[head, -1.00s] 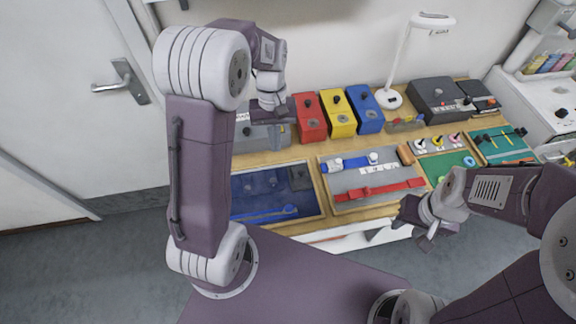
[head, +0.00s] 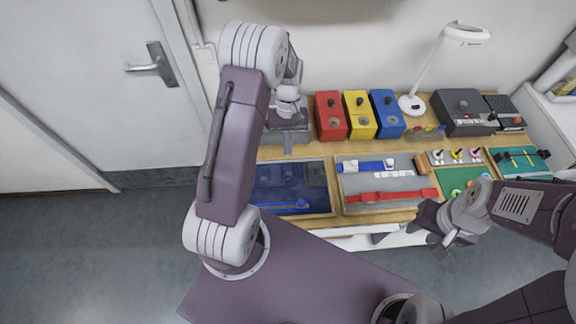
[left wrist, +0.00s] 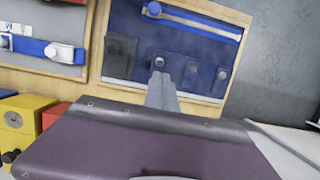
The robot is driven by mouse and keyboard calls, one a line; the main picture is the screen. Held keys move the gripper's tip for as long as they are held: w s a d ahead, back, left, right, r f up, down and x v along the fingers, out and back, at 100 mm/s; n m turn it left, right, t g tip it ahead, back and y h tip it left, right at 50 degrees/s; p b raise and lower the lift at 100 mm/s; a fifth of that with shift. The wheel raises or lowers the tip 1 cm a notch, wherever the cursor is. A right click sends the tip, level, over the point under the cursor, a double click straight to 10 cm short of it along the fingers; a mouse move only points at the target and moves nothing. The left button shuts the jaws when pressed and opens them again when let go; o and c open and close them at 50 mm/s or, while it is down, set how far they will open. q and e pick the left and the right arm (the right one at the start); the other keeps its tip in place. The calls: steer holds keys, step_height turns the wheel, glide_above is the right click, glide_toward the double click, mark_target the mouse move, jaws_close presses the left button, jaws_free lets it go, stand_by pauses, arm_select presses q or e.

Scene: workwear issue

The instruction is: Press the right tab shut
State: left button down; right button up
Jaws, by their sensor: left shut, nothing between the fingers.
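A dark blue panel (head: 322,200) lies in a wooden frame on the bench, left of the grey panel. It also shows in the left wrist view (left wrist: 190,45), with small round snaps, a dark square patch (left wrist: 121,50) and a blue strap (left wrist: 190,20). Small blue flaps (left wrist: 190,72) with snaps lie near the fingertips; which is the right tab, and whether it is shut, I cannot tell. My left gripper (head: 289,118) is shut and empty, its fingers (left wrist: 162,88) pointing towards the panel; contact is unclear. My right gripper (head: 452,245) hangs before the bench; its finger gap is unclear.
Red (head: 330,118), yellow (head: 359,117) and blue (head: 387,115) boxes stand behind the panels. A grey panel (head: 407,173) with blue and red straps lies to the right. A white lamp (head: 411,104) stands at the back. Floor left of the bench is clear.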

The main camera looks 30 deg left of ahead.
mark_target(288, 174)
arm_select(q)
steer(key=p+x, duration=0.1)
steer(key=x, duration=0.6)
steer(key=shift+d+f+p, duration=0.15)
steer(key=shift+f+p, duration=0.15)
steer(key=shift+f, duration=0.05)
steer(key=shift+s+f, duration=0.2)
steer(key=shift+f, duration=0.35)
steer(key=shift+f, duration=0.1)
